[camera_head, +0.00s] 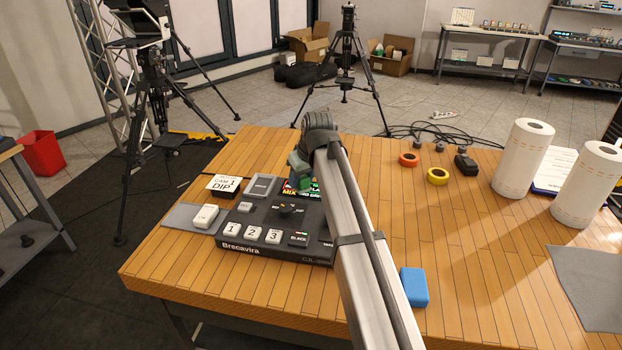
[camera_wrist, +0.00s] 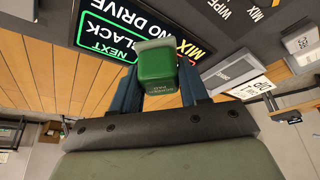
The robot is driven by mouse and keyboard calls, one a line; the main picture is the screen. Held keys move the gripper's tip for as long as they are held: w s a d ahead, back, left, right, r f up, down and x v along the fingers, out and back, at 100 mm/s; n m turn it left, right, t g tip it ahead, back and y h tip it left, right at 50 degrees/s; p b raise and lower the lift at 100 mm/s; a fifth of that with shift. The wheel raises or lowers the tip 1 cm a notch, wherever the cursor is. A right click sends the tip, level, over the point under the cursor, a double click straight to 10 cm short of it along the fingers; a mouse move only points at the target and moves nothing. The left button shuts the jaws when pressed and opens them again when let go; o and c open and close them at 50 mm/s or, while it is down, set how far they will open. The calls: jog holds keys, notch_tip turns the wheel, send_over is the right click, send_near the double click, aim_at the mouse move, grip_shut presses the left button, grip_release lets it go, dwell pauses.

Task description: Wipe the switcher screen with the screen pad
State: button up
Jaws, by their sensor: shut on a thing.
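The switcher (camera_head: 275,248) is a dark console on the wooden table, with white numbered keys. Its lit screen (camera_head: 314,187) is at its back edge, partly hidden by my arm. The screen also shows in the wrist view (camera_wrist: 105,40), reading NEXT, BLACK, MIX and NO DRIVE. My gripper (camera_wrist: 159,88) is shut on the green screen pad (camera_wrist: 157,66), which has a pale grey edge facing the screen. In the head view my gripper (camera_head: 300,172) is over the screen end of the switcher. I cannot tell whether the pad touches the screen.
A blue block (camera_head: 414,287) lies right of my arm. Two paper towel rolls (camera_head: 523,160) stand at the right.

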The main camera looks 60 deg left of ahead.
jog(key=shift+s+a, duration=1.4)
jog(key=shift+s+a+r, duration=0.1)
jog(key=shift+r, duration=0.05)
notch_tip(320, 180, up, 8)
